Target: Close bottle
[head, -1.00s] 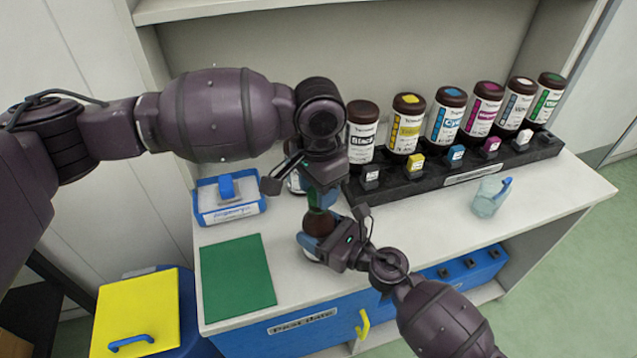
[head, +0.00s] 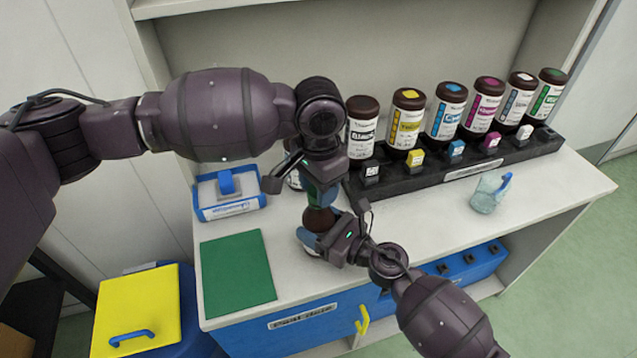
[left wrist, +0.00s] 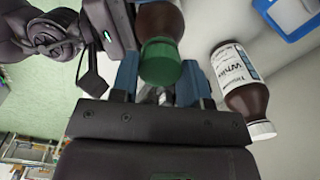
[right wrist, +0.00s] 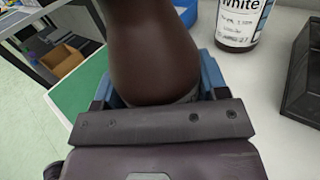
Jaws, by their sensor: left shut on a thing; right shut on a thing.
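A dark brown bottle (head: 321,217) is off the table, held in my right gripper (head: 328,238). The bottle's brown body also fills the middle of the right wrist view (right wrist: 152,50). A green cap (left wrist: 160,62) sits between the fingers of my left gripper (left wrist: 158,85), which is shut on it. In the head view my left gripper (head: 321,190) is right above the bottle and mostly hides the cap. In the left wrist view the cap lies against the bottle's neck end; whether it is threaded on cannot be told.
A brown bottle labelled White (left wrist: 240,90) stands close by. A black rack (head: 455,172) holds several ink bottles behind. A blue tray (head: 230,208), a green mat (head: 237,278) and a clear cup (head: 487,195) are on the table. The front right tabletop is mostly free.

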